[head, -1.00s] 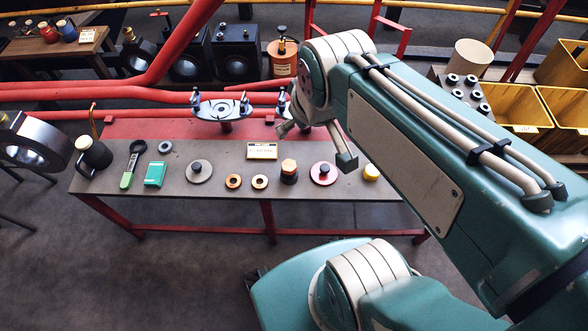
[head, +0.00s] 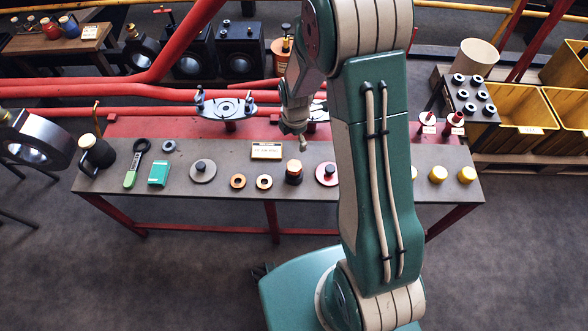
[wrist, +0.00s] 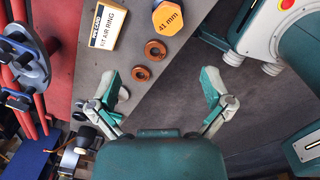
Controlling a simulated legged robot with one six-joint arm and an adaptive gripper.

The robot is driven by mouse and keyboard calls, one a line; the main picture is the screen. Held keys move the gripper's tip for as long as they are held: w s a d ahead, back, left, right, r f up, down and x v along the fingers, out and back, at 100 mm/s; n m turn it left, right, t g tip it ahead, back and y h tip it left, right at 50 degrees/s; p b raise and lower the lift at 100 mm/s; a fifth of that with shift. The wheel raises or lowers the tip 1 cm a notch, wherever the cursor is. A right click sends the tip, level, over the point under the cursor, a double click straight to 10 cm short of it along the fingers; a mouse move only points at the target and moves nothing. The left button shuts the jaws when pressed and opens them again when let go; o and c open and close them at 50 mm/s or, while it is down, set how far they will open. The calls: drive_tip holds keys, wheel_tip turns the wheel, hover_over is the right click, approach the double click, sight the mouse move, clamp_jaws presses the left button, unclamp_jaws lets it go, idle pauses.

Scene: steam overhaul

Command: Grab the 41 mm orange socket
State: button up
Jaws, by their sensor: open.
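The 41 mm orange socket (head: 294,168) has an orange hexagonal top over a dark base and stands upright on the bench. In the wrist view its orange top (wrist: 168,18), marked "41 mm", is at the upper edge, beyond my fingertips. My gripper (wrist: 162,83) is open with nothing between its fingers. In the head view my gripper (head: 300,138) hangs above the bench, just behind the socket in the picture and apart from it. My upright arm covers part of the bench to the right.
A red disc (head: 327,173) is close on the right. A grey disc (head: 202,171) is further left. Yellow caps (head: 467,174) stand at the right end of the bench (head: 400,195).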

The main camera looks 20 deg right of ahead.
sight(294, 166)
wheel_tip(294, 166, down, 7)
drive_tip(key=n, duration=0.2)
drive_tip(key=shift+s+r+n+g, duration=0.1)
drive_tip(key=shift+n+g, duration=0.2)
wheel_tip(294, 166, down, 4)
drive_tip(key=shift+f, duration=0.25)
drive_tip(key=f, duration=0.5)
drive_tip(key=shift+s+a+f, duration=0.25)
drive_tip(key=shift+a+f, duration=0.05)
drive_tip(key=c, duration=1.4)
